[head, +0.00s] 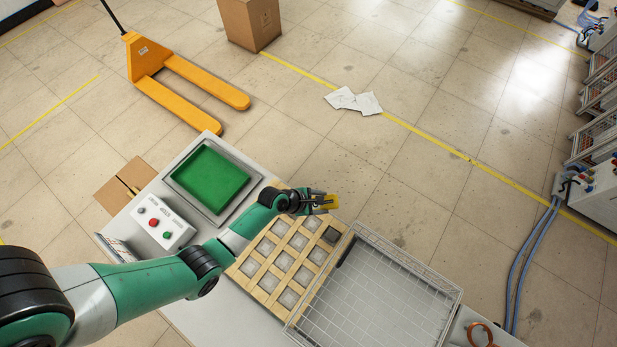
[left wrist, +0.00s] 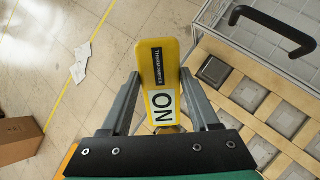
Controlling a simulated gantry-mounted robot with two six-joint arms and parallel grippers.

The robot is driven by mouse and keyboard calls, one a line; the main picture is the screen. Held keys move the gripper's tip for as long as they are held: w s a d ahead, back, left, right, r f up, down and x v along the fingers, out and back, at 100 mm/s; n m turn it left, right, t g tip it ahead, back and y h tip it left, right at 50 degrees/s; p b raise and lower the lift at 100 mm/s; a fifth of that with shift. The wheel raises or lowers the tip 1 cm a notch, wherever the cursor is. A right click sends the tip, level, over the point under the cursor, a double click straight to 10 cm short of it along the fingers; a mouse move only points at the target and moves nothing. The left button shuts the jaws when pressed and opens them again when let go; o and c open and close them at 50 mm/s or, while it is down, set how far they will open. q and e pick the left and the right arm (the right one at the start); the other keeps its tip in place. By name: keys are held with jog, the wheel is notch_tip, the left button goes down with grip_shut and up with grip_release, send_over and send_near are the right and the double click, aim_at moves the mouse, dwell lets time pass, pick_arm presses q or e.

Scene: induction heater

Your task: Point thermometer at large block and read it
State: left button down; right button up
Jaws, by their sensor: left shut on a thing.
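My left gripper (head: 318,199) is shut on a yellow thermometer (head: 331,202), held above the far end of the wooden grid tray. In the left wrist view the thermometer (left wrist: 160,75) sits between both fingers. Its black label reads THERMOMETER and its pale display reads ON. Several square grey blocks (head: 289,298) sit in the compartments of the wooden grid tray (head: 268,283). A darker block (head: 330,236) is in its far right corner. I cannot tell which block is the large one. My right gripper is not in view.
A wire basket (head: 375,290) with a black handle (left wrist: 275,25) stands right of the grid tray. A green tray (head: 210,178) and a button box (head: 158,222) are on the table's left. A copper coil (head: 481,335) lies at the lower right.

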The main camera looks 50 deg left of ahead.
pick_arm(q)
jog(key=w+a+r+n+t, duration=0.1)
jog(key=w+a+r+t, duration=0.1)
jog(key=w+a+r, duration=0.15)
jog(key=s+a+f+b, duration=0.1)
jog(key=a+b, duration=0.1)
jog(key=b, duration=0.1)
jog(key=s+a+f+b, duration=0.1)
jog(key=s+f+b, duration=0.1)
jog(key=b, duration=0.1)
jog(key=shift+s+a+f, duration=0.1)
jog(key=shift+a+f, duration=0.1)
jog(key=shift+a, duration=0.15)
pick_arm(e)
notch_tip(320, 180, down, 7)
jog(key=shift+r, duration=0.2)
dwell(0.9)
pick_arm(q)
notch_tip(320, 180, up, 9)
jog(key=p, duration=1)
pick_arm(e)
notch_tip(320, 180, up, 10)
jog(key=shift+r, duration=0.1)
